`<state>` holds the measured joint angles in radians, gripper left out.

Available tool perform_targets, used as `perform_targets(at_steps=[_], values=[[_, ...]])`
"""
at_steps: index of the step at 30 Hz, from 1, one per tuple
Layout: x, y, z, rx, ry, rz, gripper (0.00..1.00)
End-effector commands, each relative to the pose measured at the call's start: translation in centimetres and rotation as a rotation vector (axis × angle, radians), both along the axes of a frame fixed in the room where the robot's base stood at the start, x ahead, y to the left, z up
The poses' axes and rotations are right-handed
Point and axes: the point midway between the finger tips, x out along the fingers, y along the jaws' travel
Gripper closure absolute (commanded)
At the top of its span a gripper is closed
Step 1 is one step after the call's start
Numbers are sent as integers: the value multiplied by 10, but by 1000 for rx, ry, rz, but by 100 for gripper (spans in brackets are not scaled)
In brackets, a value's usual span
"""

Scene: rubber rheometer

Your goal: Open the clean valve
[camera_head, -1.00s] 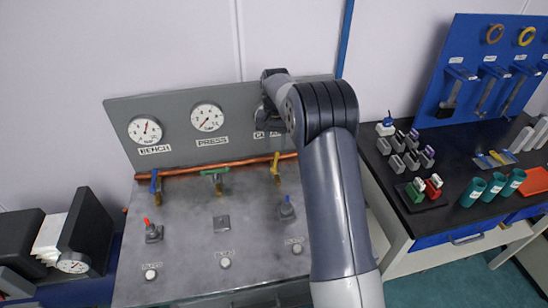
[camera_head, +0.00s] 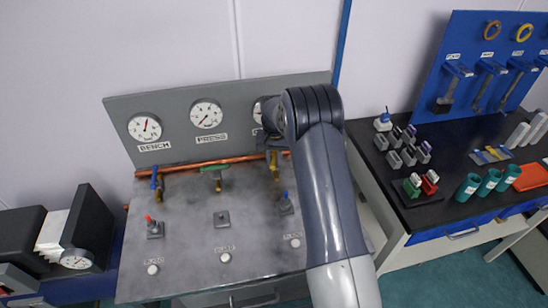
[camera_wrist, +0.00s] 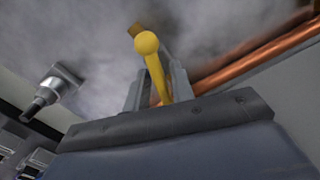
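The yellow-handled valve (camera_head: 275,168) is the rightmost of three on the copper pipe, below the right gauge, which my arm partly hides, along with its label. In the wrist view, the yellow lever (camera_wrist: 154,66) with its round knob stands between the two grey fingers of my gripper (camera_wrist: 156,88). The fingers are apart on either side of the lever, and a small gap seems to show on the left. In the head view my gripper (camera_head: 268,140) is just above this valve, mostly hidden by my wrist.
Blue-handled (camera_head: 155,180) and green-handled (camera_head: 215,175) valves sit to the left on the same copper pipe (camera_head: 190,168). Toggle switches and buttons are on the grey panel in front. A black bench (camera_head: 440,205) with several small items stands at the right.

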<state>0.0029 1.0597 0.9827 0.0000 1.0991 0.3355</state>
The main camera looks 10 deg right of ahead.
Motion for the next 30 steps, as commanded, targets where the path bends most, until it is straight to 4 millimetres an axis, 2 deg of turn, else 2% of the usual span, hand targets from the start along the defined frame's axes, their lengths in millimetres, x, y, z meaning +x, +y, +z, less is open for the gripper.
perform_targets(at_steps=[1,8,17,30], values=[[0,0,0,0,0,0,81],[0,0,0,0,0,0,100],[0,0,-1,0,-1,26,100],[0,0,0,0,-1,338,100]])
